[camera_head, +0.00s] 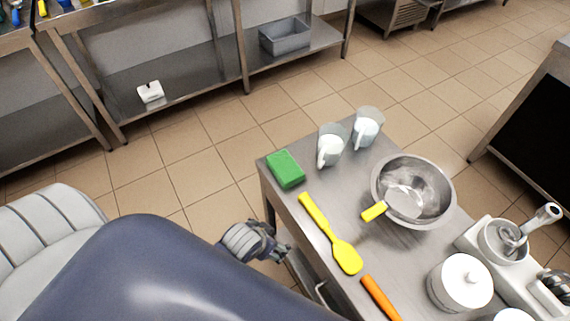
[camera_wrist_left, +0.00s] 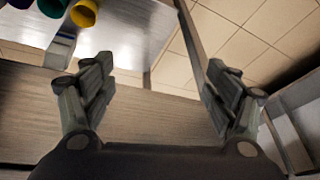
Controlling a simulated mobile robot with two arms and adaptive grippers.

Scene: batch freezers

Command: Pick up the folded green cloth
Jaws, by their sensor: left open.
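The folded green cloth (camera_head: 285,169) lies on the far left corner of the steel table (camera_head: 350,204) in the head view. It is a small thick rectangle. My left gripper (camera_head: 284,252) is beside the table's left edge, nearer to me than the cloth and apart from it. In the left wrist view my left gripper (camera_wrist_left: 158,85) has its two fingers wide apart with nothing between them. The cloth cannot be made out in the wrist view.
A yellow spatula (camera_head: 329,232) lies near the cloth, with an orange handle (camera_head: 380,299) nearer to me. Two clear jugs (camera_head: 331,146) (camera_head: 367,127) stand right of the cloth. A steel bowl (camera_head: 432,214) and a white lidded pot (camera_head: 460,283) stand further right. Tiled floor lies left of the table.

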